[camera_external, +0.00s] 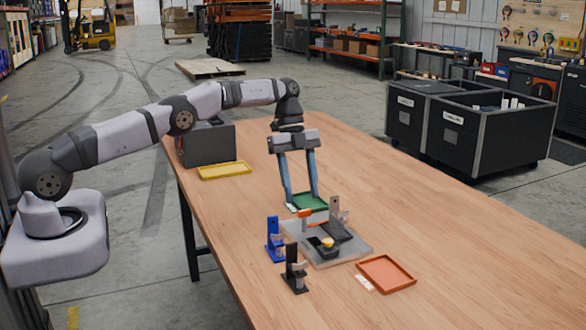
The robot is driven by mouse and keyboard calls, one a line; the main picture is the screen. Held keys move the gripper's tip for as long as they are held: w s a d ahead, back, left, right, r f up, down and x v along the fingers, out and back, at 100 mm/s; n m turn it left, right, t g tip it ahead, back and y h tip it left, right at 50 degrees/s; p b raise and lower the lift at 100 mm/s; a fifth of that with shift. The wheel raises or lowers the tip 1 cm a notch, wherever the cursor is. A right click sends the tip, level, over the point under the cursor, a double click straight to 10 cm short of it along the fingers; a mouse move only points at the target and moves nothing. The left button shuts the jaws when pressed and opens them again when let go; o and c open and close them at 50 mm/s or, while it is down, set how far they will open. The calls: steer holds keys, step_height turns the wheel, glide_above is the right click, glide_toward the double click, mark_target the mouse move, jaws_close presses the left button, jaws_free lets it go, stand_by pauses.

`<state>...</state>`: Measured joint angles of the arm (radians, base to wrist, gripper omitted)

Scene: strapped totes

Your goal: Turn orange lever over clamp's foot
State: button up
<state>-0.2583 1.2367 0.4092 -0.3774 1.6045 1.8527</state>
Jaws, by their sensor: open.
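A grey base plate (352,252) lies on the wooden table and carries a small fixture. A small orange part (305,213), which looks like the lever, sits at the plate's back left. A dark block (338,231) and a black part with a yellow knob (328,242) are on the plate, beside a grey upright (335,208). The clamp's foot is too small to make out for sure. My gripper (303,201) points down with its two long fingers apart and nothing between them. In the picture its tips are just above the orange part; contact cannot be told.
A green tray (313,203) lies behind the plate. A blue clamp-like piece (275,241) and a black one (294,270) stand at its left and front. An orange tray (387,274) is at right. A yellow tray (224,170) and grey bin (210,145) are at the back left.

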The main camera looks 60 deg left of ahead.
steer(key=p+v, duration=0.3)
steer(key=shift+r, duration=0.25)
steer(key=shift+a+p, duration=0.1)
steer(key=shift+p, duration=0.2)
stand_by(0.3)
steer(key=s+d+r+n+y, duration=0.1)
steer(key=s+d+r+n, duration=0.15)
steer(key=s+n, duration=0.3)
steer(key=s+d+r+n+y, duration=0.2)
steer(key=s+d+n, duration=0.1)
steer(key=s+n, duration=0.3)
steer(key=s+f+n, duration=0.2)
steer(key=s+n, duration=0.1)
steer(key=s, duration=0.9)
steer(key=s+d+f+n+y, duration=0.1)
steer(key=s+f+n, duration=0.1)
steer(key=s, duration=1)
steer(key=shift+d+n, duration=0.25)
steer(key=shift+n, duration=0.6)
